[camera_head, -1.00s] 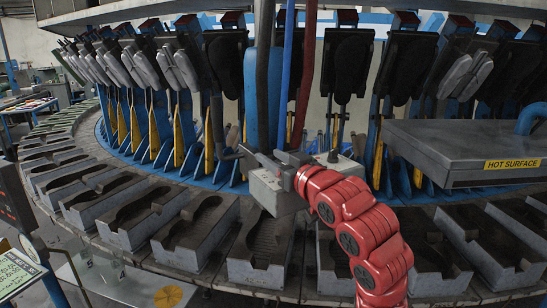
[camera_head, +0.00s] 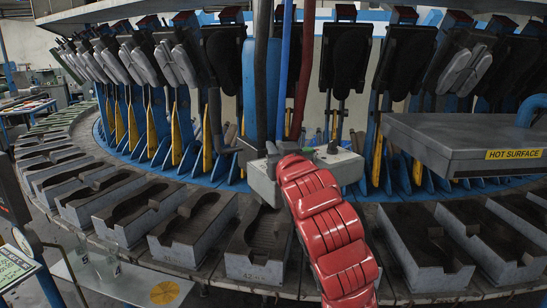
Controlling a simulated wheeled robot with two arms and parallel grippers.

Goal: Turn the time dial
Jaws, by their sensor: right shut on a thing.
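A pale grey control box (camera_head: 346,164) stands at the middle of the machine, under the hanging hoses. A small dark knob (camera_head: 333,147) shows on its top, right of my wrist. My right arm comes up from the bottom, and its red wrist covers the middle of the box. My right gripper (camera_head: 271,152) is at the top of the box, with only a dark part of it showing. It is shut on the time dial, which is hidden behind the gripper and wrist. My left gripper is not in view.
Grey sole moulds (camera_head: 186,226) line the curved ring around the box. A hot-surface cover (camera_head: 455,137) juts in at the right. Dark and grey shoe forms (camera_head: 345,57) hang behind. A screen (camera_head: 14,265) stands at the lower left.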

